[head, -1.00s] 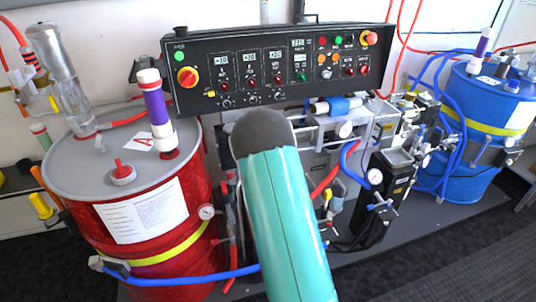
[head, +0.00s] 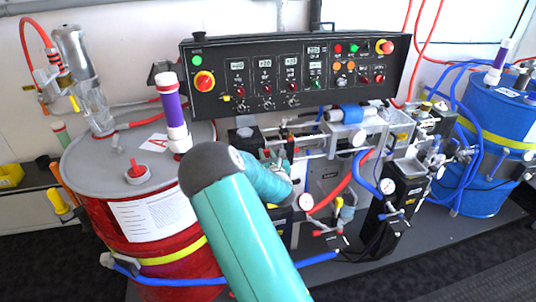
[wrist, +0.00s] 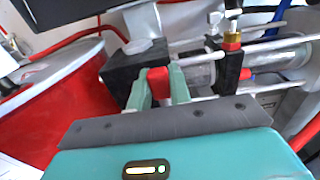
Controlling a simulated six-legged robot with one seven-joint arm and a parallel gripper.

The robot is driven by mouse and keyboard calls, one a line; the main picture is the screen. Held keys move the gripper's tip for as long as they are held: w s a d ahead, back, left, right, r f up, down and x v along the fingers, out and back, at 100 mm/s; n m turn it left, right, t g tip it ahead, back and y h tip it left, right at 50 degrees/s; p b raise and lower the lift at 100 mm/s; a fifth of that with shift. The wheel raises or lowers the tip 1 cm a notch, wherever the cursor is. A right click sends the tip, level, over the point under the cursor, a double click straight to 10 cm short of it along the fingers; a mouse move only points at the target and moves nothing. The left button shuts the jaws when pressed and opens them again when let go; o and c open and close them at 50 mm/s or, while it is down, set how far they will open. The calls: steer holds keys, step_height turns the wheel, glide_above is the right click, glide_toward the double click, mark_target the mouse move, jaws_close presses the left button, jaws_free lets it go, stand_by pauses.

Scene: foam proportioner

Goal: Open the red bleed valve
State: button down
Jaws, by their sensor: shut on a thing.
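A red valve handle (wrist: 158,80) stands between the teal fingers of my gripper (wrist: 158,92) in the wrist view, against a black block (wrist: 128,66). The fingers are shut on it from both sides. Its lower part is hidden by the fingers. In the head view my teal arm crosses the lower middle and bends toward the pump unit (head: 330,170) under the control panel. There the fingers are small, and the handle cannot be told apart from the fittings around it.
The control panel (head: 290,72) hangs just above. A red drum (head: 150,222) stands at left, a blue drum (head: 490,150) at right. Hoses run across the unit.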

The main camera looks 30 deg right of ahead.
steer(key=shift+w+a, duration=0.1)
steer(key=shift+a, duration=0.05)
steer(key=c, duration=1.3)
jaws_free()
steer(key=shift+f, duration=0.1)
steer(key=v, duration=1.4)
steer(key=shift+w, duration=0.1)
